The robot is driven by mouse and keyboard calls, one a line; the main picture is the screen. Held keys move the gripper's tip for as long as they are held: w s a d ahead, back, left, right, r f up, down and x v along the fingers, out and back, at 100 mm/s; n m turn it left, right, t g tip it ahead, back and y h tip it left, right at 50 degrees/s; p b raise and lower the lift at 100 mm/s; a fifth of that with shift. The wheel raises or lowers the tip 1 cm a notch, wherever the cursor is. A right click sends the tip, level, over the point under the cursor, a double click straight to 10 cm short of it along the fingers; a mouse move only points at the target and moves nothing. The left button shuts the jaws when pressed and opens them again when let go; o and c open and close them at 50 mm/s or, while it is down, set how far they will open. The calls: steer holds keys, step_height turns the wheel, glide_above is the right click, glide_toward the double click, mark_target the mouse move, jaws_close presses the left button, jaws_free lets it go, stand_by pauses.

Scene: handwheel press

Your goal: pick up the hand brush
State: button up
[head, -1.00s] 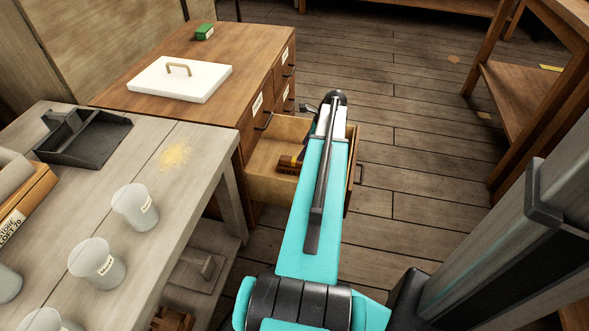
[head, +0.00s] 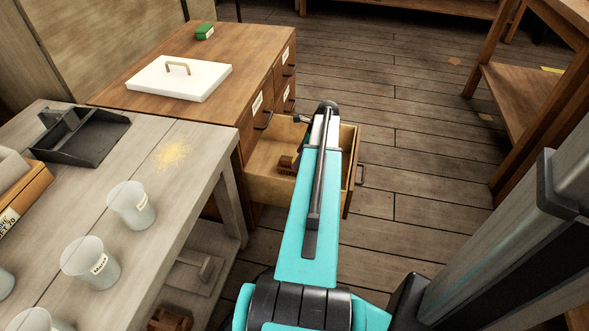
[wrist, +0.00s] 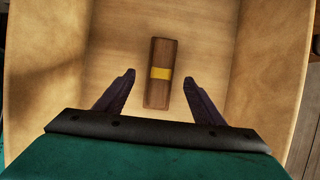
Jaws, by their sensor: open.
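A brown wooden block with a yellow band, which I take for the hand brush (wrist: 161,85), lies in the open drawer (wrist: 262,95). No bristles show. In the head view the hand brush (head: 286,163) is partly hidden by my arm, inside the drawer (head: 262,180). My gripper (wrist: 159,75) is open, pointing into the drawer. In the wrist view one finger is on each side of the brush's near part, with a gap on both sides. I cannot tell how far above it the fingertips are. My fingers are hidden in the head view.
The drawer walls stand close on both sides. The cabinet (head: 225,55) carries a white lidded slab (head: 180,80) and a green block (head: 204,33). The grey bench (head: 165,195) holds a dustpan (head: 85,140), yellow dust (head: 174,154) and several cups. Floor right of the drawer is clear.

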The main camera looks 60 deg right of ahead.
steer(key=shift+b+x, duration=1)
steer(key=shift+x, duration=1.2)
steer(key=shift+w, duration=0.15)
steer(key=shift+f+p, duration=0.15)
steer(key=shift+p, duration=0.35)
steer(key=c, duration=1.3)
steer(key=shift+b, duration=0.65)
step_height(320, 180, up, 11)
steer(key=p, duration=0.4)
steer(key=shift+f, duration=0.25)
